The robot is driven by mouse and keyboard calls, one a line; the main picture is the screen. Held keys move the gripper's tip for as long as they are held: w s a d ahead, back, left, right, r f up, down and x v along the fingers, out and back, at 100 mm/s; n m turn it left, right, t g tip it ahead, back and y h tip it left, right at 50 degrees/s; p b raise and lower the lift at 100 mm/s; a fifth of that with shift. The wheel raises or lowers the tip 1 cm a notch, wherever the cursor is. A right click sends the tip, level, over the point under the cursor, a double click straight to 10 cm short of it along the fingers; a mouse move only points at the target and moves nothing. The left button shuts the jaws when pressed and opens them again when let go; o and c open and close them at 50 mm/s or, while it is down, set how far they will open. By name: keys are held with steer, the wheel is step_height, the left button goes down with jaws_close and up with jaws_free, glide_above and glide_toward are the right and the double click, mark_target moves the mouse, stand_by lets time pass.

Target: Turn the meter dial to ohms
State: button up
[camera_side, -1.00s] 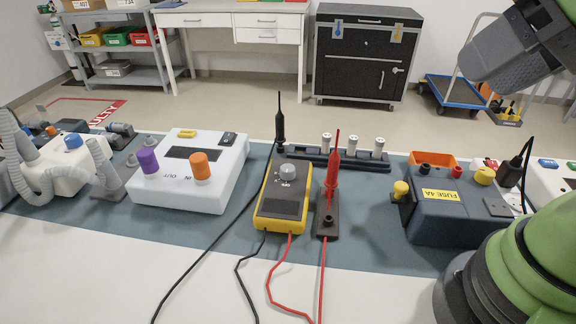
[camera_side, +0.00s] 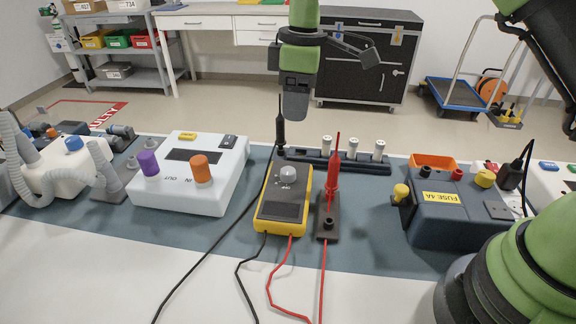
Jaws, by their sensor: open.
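The yellow meter (camera_side: 270,222) lies on the blue-grey mat in the middle of the bench. Its grey round dial (camera_side: 288,171) sits near the far end of its face. The dial markings are too small to read. My gripper (camera_side: 294,106) hangs above and behind the meter, pointing down, apart from the dial. It is open and nothing shows between its fingers. A black probe (camera_side: 280,128) stands upright just behind the meter. A red probe (camera_side: 332,168) stands upright in a holder to the right of the meter.
A white box with purple and orange knobs (camera_side: 193,187) stands left of the meter. A rack with white cylinders (camera_side: 351,150) is behind the red probe. A dark fuse box (camera_side: 455,215) is at right. Black and red leads cross the white front area.

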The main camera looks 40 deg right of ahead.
steer(key=n, duration=0.2)
glide_toward(288, 170)
steer(key=shift+g, duration=0.4)
steer(key=f, duration=0.9)
steer(key=shift+w+a+f, duration=0.15)
steer(key=shift+a, duration=0.1)
steer(key=c, duration=0.9)
